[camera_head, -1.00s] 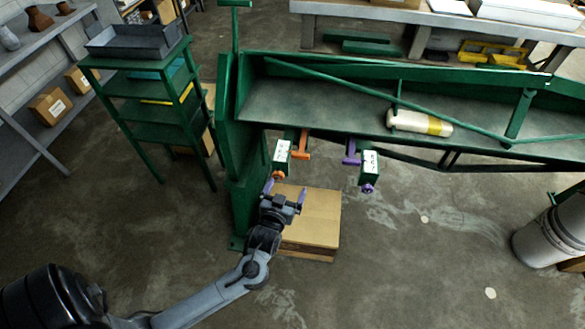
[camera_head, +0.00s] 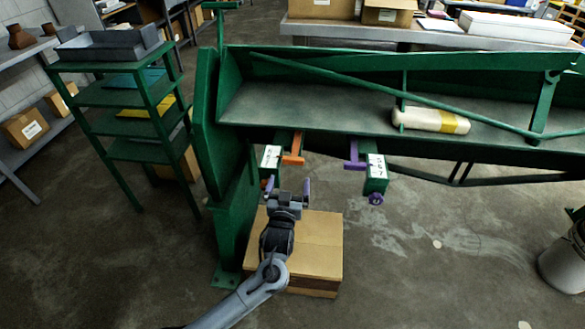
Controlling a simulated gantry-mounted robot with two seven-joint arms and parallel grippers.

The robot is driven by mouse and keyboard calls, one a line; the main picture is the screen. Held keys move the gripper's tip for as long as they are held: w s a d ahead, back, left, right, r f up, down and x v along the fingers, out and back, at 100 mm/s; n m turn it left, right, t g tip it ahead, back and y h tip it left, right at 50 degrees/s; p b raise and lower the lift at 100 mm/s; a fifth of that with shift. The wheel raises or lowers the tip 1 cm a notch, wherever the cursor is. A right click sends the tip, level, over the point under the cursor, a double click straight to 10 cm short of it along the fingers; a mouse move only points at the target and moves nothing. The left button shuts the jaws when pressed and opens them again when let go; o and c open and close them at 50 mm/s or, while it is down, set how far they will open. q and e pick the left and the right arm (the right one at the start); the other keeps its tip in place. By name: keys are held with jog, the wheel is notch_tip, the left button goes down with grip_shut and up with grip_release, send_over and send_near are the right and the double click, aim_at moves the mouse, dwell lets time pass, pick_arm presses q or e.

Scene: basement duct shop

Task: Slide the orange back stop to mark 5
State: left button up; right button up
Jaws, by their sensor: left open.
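The orange back stop (camera_head: 294,150) sits on a green bar with a white number scale (camera_head: 271,157) under the front edge of the green machine. I cannot read which mark it stands at. My right gripper is out of view.
The green machine (camera_head: 360,112) spans the centre and right, with a cream roll (camera_head: 430,119) on its bed. A cardboard box (camera_head: 318,245) is on the floor below my gripper. A green shelf rack (camera_head: 118,95) stands left.

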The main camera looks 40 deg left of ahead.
aim_at(293, 162)
pick_arm(q)
jog(key=b+x, duration=0.2)
jog(key=x, duration=0.7)
jog(key=shift+w+a+b, duration=0.2)
jog(key=shift+a+b, duration=0.05)
jog(key=shift+b, duration=0.15)
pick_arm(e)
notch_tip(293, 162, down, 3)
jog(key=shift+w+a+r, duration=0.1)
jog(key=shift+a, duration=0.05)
pick_arm(q)
jog(key=shift+c, duration=0.3)
